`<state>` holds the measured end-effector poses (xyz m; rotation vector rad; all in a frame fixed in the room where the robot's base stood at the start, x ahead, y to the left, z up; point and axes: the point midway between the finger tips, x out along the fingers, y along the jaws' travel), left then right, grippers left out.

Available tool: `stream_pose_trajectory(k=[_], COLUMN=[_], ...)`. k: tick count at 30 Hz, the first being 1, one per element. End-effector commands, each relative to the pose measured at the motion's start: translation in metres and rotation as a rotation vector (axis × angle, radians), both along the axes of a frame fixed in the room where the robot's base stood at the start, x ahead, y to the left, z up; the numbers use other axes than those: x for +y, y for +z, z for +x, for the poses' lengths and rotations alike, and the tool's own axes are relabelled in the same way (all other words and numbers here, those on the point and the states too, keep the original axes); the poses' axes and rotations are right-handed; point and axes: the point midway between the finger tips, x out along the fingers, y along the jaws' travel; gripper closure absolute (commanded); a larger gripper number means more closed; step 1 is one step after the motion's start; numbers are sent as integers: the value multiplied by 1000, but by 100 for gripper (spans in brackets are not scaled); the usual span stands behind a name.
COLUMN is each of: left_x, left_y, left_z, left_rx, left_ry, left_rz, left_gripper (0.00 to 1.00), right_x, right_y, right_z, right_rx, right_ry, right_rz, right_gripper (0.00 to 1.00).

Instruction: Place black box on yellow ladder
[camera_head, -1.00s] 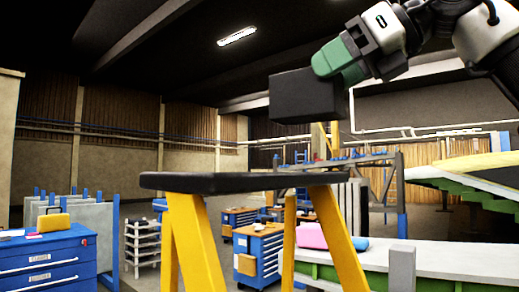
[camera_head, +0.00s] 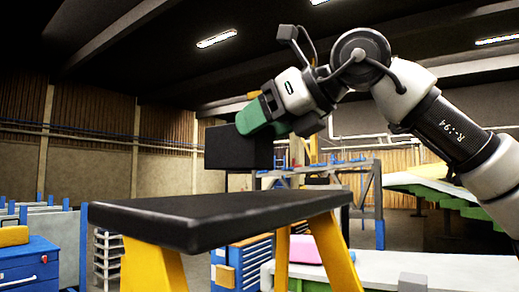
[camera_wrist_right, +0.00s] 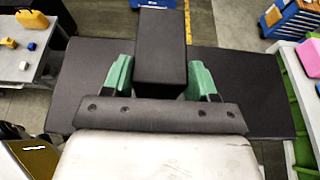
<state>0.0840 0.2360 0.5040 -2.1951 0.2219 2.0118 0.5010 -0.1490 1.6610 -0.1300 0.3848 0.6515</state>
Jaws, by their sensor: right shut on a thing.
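The black box (camera_head: 238,147) is held in my right gripper (camera_head: 262,118), whose green fingers are shut on it. In the head view the box hangs above the black top (camera_head: 215,208) of the yellow ladder (camera_head: 154,268), with a gap between them. In the right wrist view the box (camera_wrist_right: 161,50) sits between the two green fingers of my right gripper (camera_wrist_right: 161,82). The ladder's black top (camera_wrist_right: 245,80) spreads out below it on both sides. My left gripper is not in view.
A blue tool cabinet (camera_head: 28,266) stands at the lower left. Another blue cabinet (camera_head: 252,258) stands behind the ladder. The ladder's top is bare.

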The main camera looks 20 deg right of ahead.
Motion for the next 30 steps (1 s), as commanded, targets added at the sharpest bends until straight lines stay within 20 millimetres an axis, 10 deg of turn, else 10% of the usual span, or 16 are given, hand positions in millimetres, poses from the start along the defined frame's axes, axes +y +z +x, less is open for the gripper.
stream_pose_trajectory(k=[27,28,30], left_x=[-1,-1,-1], left_y=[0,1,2], left_z=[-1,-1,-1], left_rx=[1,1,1], left_ry=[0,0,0], left_rz=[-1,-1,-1], left_gripper=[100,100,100], right_x=[4,5,4], right_y=[-48,-47,-46], right_z=[2,2,2], right_rx=[-1,0,0], right_ry=[1,2,2], right_rz=[3,1,1], right_gripper=[71,37,26])
